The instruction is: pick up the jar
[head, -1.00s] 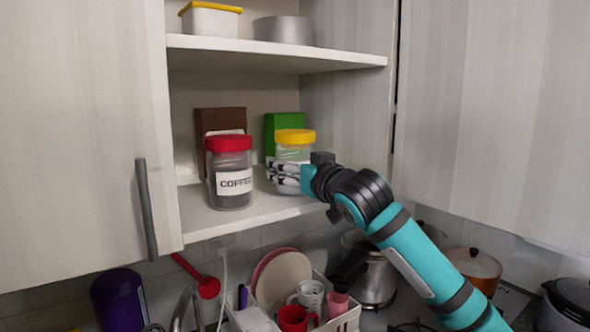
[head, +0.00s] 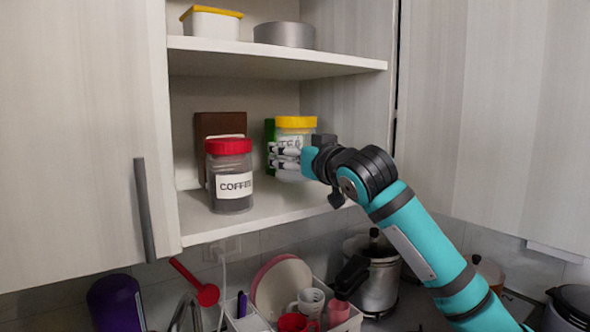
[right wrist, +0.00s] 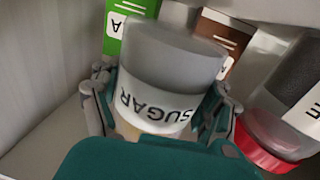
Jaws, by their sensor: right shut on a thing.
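A clear jar with a yellow lid (head: 295,122) is in the open cupboard, held upright a little above the lower shelf (head: 265,207). My right gripper (head: 284,157) is shut around its body, with fingers on both sides. In the right wrist view the jar (right wrist: 170,60) sits between the fingers and its label reads SUGAR; the label is partly covered and hard to read in the head view. My left gripper is not in view.
A red-lidded coffee jar (head: 230,175) stands close to the left of the held jar. Brown (head: 218,125) and green (head: 270,132) boxes stand behind. The upper shelf (head: 270,58) hangs above. Cupboard sides flank the space; a dish rack (head: 250,318) is below.

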